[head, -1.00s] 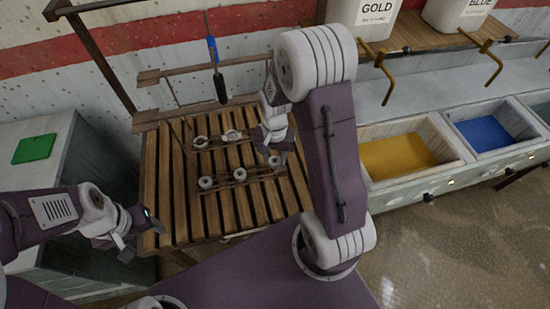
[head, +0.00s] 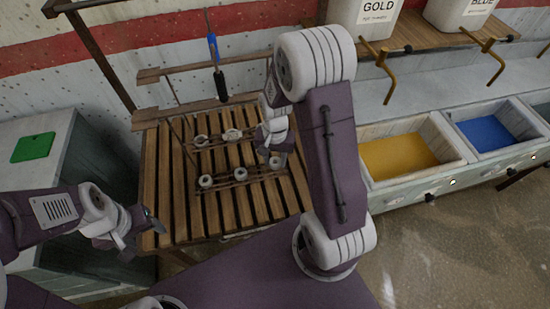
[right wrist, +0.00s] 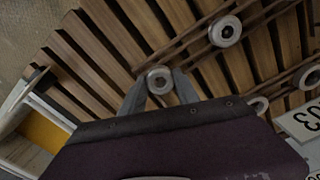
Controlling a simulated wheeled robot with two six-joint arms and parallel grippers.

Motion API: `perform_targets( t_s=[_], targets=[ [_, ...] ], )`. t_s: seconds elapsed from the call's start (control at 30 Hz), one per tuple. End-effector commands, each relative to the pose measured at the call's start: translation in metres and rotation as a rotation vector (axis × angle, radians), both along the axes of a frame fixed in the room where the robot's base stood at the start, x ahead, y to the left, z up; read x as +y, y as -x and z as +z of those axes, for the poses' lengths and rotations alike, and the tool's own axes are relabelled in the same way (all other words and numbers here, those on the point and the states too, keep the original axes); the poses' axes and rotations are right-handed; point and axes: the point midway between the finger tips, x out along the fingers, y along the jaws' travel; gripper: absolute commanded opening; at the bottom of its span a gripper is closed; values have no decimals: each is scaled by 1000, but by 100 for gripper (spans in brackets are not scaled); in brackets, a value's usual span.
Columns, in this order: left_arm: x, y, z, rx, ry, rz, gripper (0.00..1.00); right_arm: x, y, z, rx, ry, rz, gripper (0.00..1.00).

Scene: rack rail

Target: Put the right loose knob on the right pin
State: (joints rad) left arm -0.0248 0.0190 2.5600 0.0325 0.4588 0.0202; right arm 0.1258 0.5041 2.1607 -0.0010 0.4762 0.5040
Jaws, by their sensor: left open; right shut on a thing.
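My right gripper (right wrist: 160,84) is shut on a pale ring-shaped knob (right wrist: 160,78), the right loose knob, over the near rail of the wooden rack. The same knob shows below my right gripper (head: 276,157) in the head view. Whether it touches the rail or a pin there I cannot tell, and the pin under it is hidden. Two more knobs sit on the near rail, at its left end (head: 205,181) and middle (head: 241,174). Two pale round pieces, one at left (head: 201,141) and one at right (head: 232,135), sit on the far rail. My left gripper (head: 157,226) is open and empty at the rack table's left front.
The slatted table (head: 160,185) carries both rails. A black-and-blue tool (head: 221,85) hangs behind it. A grey cabinet with a green pad (head: 33,147) stands left. Yellow (head: 398,157) and blue (head: 486,134) bins stand right.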

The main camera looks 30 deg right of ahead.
Motion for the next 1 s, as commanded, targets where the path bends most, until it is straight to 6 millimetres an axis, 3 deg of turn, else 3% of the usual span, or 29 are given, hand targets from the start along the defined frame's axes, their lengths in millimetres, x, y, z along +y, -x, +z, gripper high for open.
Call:
perform_targets(
  t_s=[0.5,0.87,0.9,0.97,1.0],
  targets=[
    [0,0,-12,0,0,0,62,0,0,-20,0,0,0,0],
    [0,0,-12,0,0,0,62,0,0,-19,0,0,0,0],
    [0,0,-12,0,0,0,62,0,0,-19,0,0,0,45],
    [0,0,-12,0,0,0,62,0,0,-19,0,0,0,62],
    [0,0,-12,0,0,0,62,0,0,-19,0,0,0,62]
  ],
)
